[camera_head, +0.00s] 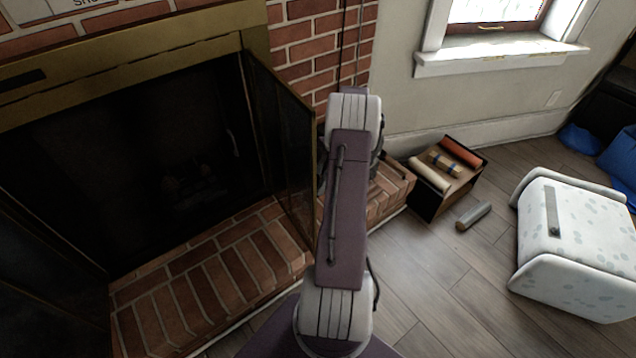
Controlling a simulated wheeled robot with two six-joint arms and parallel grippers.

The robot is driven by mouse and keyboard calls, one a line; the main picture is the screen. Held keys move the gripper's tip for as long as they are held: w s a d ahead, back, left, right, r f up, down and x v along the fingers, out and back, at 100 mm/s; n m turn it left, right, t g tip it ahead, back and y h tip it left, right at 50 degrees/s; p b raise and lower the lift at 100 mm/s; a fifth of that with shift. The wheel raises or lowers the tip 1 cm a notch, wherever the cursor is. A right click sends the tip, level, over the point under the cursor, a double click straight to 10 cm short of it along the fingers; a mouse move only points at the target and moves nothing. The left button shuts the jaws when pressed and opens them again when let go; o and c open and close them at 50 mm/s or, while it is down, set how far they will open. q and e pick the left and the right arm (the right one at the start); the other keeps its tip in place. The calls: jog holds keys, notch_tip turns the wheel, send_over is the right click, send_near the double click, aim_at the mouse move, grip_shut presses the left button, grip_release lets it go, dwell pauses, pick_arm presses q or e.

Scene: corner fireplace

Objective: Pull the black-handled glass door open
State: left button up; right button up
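The fireplace has a brass frame (150,60) around a dark opening. A dark glass door panel (285,140) with a thin brass edge stands swung outward at the right side of the opening, over the brick hearth. Another dark panel (50,280) juts outward at the lower left. A thin pale vertical bar (232,145) shows against the dark opening; I cannot tell which part it belongs to. One of my arms rises from the bottom centre, beside the right panel's outer edge, and covers part of the view there. Neither gripper's fingers can be seen.
The brick hearth (210,270) runs below the opening. Right of my arm are a dark box (425,205) with rolled items, a small grey cylinder (473,216) on the floor and a white spotted stool (580,255). Wood floor (430,280) between them is clear.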

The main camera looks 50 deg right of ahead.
jog(key=p+v, duration=0.3)
jog(key=v, duration=0.5)
jog(key=shift+r, duration=0.3)
jog(key=shift+d, duration=0.15)
